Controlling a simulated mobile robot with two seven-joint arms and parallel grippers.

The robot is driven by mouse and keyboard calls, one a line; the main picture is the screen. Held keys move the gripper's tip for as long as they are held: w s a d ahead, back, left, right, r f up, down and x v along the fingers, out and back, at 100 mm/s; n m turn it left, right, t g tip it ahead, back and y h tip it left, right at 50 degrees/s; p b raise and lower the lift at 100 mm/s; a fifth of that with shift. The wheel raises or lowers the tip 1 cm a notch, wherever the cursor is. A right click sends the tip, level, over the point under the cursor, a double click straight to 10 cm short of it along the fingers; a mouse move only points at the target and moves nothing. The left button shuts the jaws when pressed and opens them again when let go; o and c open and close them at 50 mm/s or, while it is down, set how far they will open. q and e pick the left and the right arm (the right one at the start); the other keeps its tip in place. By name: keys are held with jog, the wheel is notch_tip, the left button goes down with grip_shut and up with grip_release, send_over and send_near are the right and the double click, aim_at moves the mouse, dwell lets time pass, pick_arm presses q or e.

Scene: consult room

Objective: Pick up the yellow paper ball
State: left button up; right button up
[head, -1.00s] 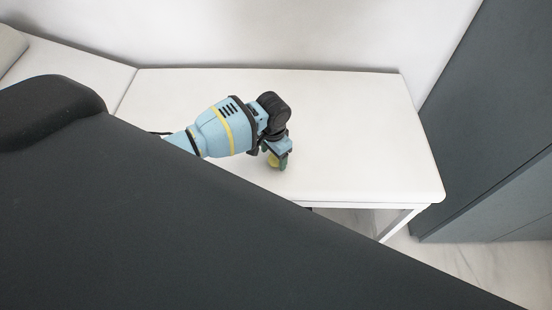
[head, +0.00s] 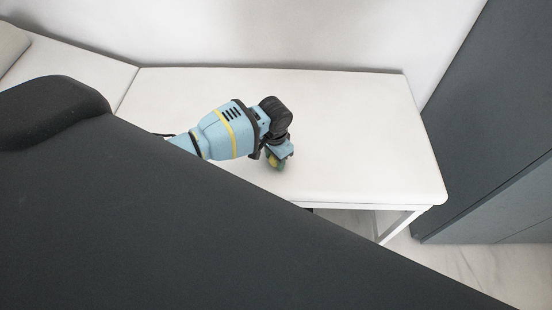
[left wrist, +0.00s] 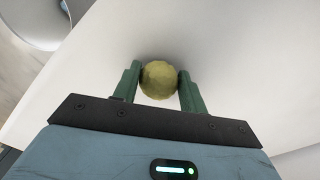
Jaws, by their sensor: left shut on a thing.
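The yellow paper ball (left wrist: 159,80) is round and crumpled and sits between the two green fingers of my left gripper (left wrist: 160,86) in the left wrist view. The fingers touch it on both sides, and the gripper is shut on it. In the head view my left gripper (head: 275,163) points down over the white padded bench (head: 345,130). Only a small part of the ball shows there, yellow beside the green fingers. I cannot tell whether the ball still touches the bench. My right gripper is not in view.
A large dark surface (head: 200,230) fills the lower left of the head view and hides part of the bench. A dark grey cabinet (head: 490,130) stands at the right beyond the bench's end. The bench top right of the gripper is clear.

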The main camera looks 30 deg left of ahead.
pick_arm(q)
jog(key=shift+r, duration=0.15)
